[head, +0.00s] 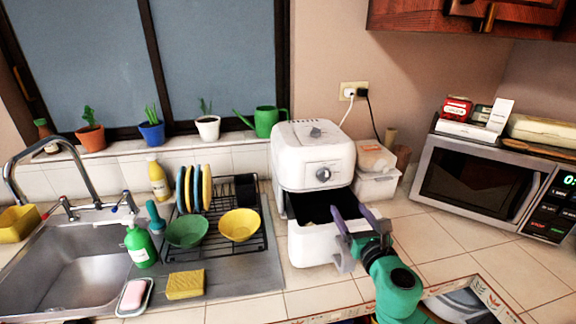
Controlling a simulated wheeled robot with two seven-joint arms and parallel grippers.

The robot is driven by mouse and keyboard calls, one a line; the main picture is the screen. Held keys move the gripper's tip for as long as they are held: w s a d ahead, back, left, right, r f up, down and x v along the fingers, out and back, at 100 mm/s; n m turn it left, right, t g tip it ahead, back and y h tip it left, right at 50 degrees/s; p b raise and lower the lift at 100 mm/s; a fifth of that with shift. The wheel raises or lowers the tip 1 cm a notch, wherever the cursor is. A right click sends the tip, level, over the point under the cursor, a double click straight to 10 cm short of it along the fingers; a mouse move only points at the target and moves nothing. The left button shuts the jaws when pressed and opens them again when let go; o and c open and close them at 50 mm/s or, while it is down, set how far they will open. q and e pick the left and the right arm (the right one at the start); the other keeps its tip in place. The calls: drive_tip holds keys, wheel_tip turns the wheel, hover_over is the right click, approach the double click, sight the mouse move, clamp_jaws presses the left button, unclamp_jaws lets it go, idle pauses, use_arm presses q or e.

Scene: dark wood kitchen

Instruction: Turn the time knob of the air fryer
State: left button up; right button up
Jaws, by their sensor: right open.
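The white air fryer (292,160) stands on the tiled counter, right of the dish rack. A round grey knob (323,174) is on its front face, and another dark knob (315,132) is on its top. I cannot read the markings that would tell which one is the time knob. The basket drawer (308,243) is pulled out, with a dark inside. My right gripper (348,205) is open, with purple fingers over the drawer's right front part, below and right of the front knob. It is apart from both knobs. My left gripper is not in view.
A plastic container (375,183) stands close to the air fryer's right, and a microwave (480,185) is farther right. A dish rack (225,240) with bowls is on the left. Counter tiles (430,235) are clear between my right arm and the microwave.

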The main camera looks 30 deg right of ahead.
sight(327, 176)
drive_tip(key=shift+w+a+r+n+t, duration=0.35)
drive_tip(key=shift+w+r+n, duration=0.15)
drive_tip(key=shift+w+r, duration=0.35)
drive_tip(key=shift+w, duration=0.05)
drive_tip(key=p+x, duration=0.2)
drive_tip(key=x, duration=1)
drive_tip(key=shift+w, duration=0.35)
drive_tip(key=shift+f, duration=0.1)
clamp_jaws()
